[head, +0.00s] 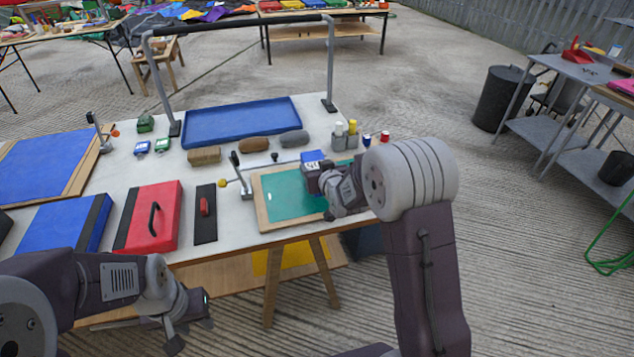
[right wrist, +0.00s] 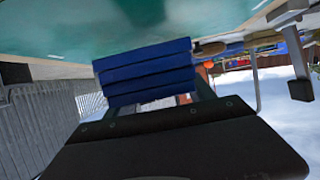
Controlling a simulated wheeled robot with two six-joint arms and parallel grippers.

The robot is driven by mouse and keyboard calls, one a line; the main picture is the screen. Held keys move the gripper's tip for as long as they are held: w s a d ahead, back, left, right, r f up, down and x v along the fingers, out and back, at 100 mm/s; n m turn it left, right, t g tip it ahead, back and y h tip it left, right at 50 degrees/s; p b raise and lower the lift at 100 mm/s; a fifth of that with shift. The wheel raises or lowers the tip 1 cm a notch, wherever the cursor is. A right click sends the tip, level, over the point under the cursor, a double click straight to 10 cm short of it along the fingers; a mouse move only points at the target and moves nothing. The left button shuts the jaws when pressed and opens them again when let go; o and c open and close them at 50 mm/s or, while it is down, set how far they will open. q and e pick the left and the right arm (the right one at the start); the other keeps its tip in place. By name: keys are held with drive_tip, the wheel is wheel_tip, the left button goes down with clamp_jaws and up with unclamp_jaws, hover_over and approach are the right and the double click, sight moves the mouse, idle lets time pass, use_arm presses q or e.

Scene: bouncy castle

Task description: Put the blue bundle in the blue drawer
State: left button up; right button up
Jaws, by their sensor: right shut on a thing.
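The blue bundle (head: 313,156) is at the jaws of my right gripper (head: 316,171), over the far right part of the green board on the table. In the right wrist view the bundle (right wrist: 147,70) shows as a ribbed blue block beyond the dark gripper body. My right gripper is shut on it. I cannot tell whether the bundle touches the board. My left gripper (head: 193,322) is open and empty, low in front of the table's near edge. A dark blue box-like thing (head: 363,243) shows under the table's right end, partly behind my right arm; I cannot tell if it is the blue drawer.
The table holds the green board (head: 283,194), a red case (head: 146,217), a blue case (head: 60,225), a blue tray (head: 240,123), brushes (head: 254,145) and bottles (head: 345,138). A metal frame (head: 330,65) stands at the back. Open concrete floor lies right of the table.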

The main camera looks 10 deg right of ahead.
wheel_tip(320, 180, down, 4)
drive_tip(key=shift+r+b, duration=0.25)
drive_tip(key=shift+b, duration=0.35)
drive_tip(key=shift+f, duration=0.4)
drive_tip(key=shift+r, duration=0.1)
drive_tip(key=shift+f, duration=0.2)
drive_tip(key=o, duration=1.5)
drive_tip(key=shift+r, duration=0.2)
